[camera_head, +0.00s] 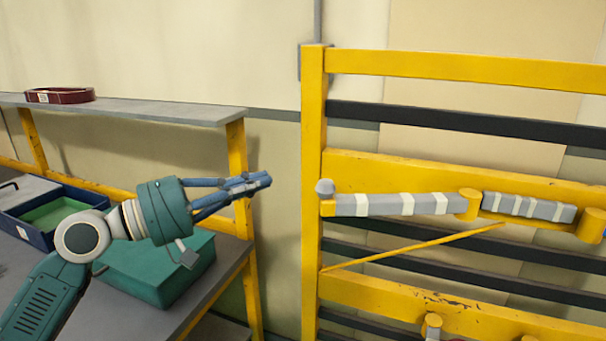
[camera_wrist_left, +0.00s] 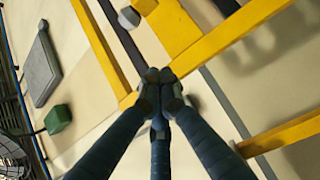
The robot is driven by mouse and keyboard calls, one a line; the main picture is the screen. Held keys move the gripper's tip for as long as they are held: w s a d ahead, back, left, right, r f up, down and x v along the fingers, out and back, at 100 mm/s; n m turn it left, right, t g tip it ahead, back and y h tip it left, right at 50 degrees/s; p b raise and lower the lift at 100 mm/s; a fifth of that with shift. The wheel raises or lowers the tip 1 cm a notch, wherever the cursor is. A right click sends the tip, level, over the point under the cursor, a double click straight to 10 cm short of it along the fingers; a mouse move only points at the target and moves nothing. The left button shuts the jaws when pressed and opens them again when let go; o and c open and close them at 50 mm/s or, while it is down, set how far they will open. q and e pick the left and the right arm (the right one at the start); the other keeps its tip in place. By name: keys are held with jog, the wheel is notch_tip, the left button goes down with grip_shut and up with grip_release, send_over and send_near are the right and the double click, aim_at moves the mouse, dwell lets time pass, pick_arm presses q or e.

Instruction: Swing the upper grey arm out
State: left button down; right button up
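The upper grey arm (camera_head: 395,204) is a grey bar with white bands, lying nearly level along the front of the yellow rack (camera_head: 312,140). A round grey knob (camera_head: 325,187) is at its left end, and a yellow round joint (camera_head: 468,203) is at its right end. A second grey banded piece (camera_head: 528,207) continues right of that joint. My left gripper (camera_head: 262,182) is left of the knob, apart from it in the picture. Its blue fingers are together, and the left wrist view shows their tips (camera_wrist_left: 160,88) meeting with nothing between them. My right gripper is not in view.
A workbench (camera_head: 215,272) at left carries a green box (camera_head: 160,268) and a blue bin (camera_head: 48,214). A shelf (camera_head: 170,112) above holds a dark red ring-shaped item (camera_head: 60,95). A thin yellow bar (camera_head: 410,248) slants below the grey arm.

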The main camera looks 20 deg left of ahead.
pick_arm(q)
jog(key=w+d+p, duration=0.3)
jog(key=d+p, duration=0.3)
jog(key=d, duration=0.1)
jog(key=shift+w+d, duration=0.35)
jog(key=shift+d, duration=0.05)
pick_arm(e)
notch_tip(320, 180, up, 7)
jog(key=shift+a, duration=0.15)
pick_arm(q)
jog(key=shift+f, duration=0.1)
jog(key=shift+s, duration=0.15)
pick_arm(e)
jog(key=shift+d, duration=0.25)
